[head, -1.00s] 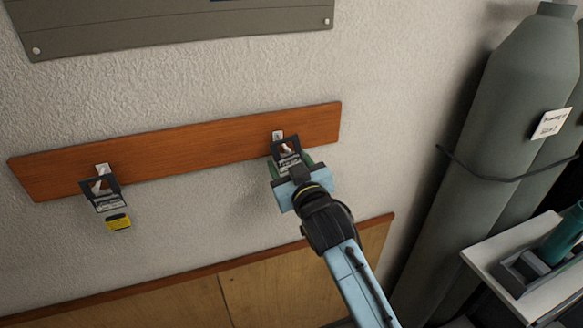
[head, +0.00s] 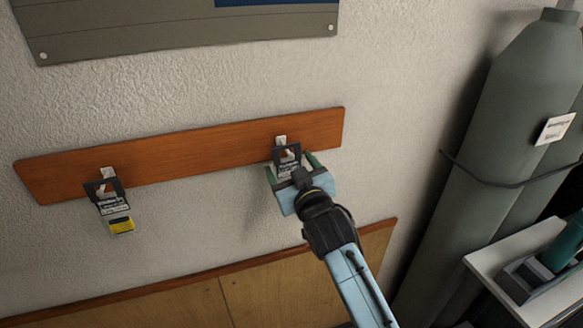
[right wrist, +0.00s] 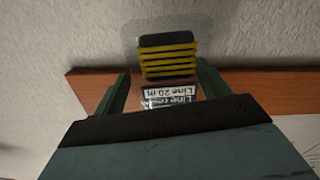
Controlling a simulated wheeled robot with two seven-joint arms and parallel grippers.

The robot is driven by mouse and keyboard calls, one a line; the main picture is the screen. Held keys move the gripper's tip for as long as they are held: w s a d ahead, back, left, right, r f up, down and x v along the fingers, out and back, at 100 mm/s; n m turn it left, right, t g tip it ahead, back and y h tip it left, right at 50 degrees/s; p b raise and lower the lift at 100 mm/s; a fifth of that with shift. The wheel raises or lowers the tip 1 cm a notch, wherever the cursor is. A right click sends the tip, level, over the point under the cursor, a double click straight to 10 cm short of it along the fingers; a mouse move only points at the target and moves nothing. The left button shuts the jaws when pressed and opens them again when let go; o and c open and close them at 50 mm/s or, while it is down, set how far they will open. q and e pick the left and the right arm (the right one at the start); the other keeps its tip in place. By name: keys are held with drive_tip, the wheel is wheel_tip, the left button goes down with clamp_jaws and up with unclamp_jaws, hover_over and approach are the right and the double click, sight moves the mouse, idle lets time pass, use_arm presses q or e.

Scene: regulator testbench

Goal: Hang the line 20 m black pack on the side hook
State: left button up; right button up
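The line 20 m black pack hangs at the right hook (head: 280,140) on the wooden rail. Its black header (head: 287,158) has an opening, and the white hook tip shows in it. In the right wrist view the pack shows its "Line 20 m" label (right wrist: 171,93) and a black body with yellow stripes (right wrist: 167,56) in a clear bag. My right gripper (head: 291,167) is at the pack from below, with its green fingers spread on either side of it. The fingers look apart from the label. My gripper hides the pack's lower part in the head view. My left gripper is not in view.
Another pack (head: 109,196) with a yellow patch hangs on the left hook (head: 107,173) of the wooden rail (head: 200,150). A grey panel (head: 180,35) is above. Grey gas cylinders (head: 490,130) and a white-topped stand (head: 490,262) are at the right. Wall between the packs is clear.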

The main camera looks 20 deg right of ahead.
drive_tip(key=shift+o, duration=0.2)
drive_tip(key=shift+s, duration=0.1)
drive_tip(key=s+b, duration=0.1)
drive_tip(key=s, duration=1.2)
drive_tip(key=s+f+n+g+b, duration=0.1)
drive_tip(key=s+f+g+b, duration=0.2)
drive_tip(key=f, duration=1.7)
drive_tip(key=s+f+g, duration=0.3)
drive_tip(key=f+g, duration=0.2)
drive_tip(key=f, duration=1.5)
drive_tip(key=s+d+f+g+b, duration=0.25)
drive_tip(key=s+f+g, duration=0.25)
drive_tip(key=s+f, duration=1.2)
drive_tip(key=s+d+f+g, duration=0.2)
drive_tip(key=s+f, duration=0.3)
drive_tip(key=s, duration=0.3)
drive_tip(key=s+d+f+m+g+b, duration=0.1)
drive_tip(key=s+d+f+g, duration=0.1)
drive_tip(key=s, duration=0.7)
wheel_tip(320, 180, down, 3)
drive_tip(key=shift+d+r+h, duration=0.1)
drive_tip(key=shift+d+h, duration=0.2)
drive_tip(key=shift+d, duration=0.6)
drive_tip(key=shift+c, duration=0.3)
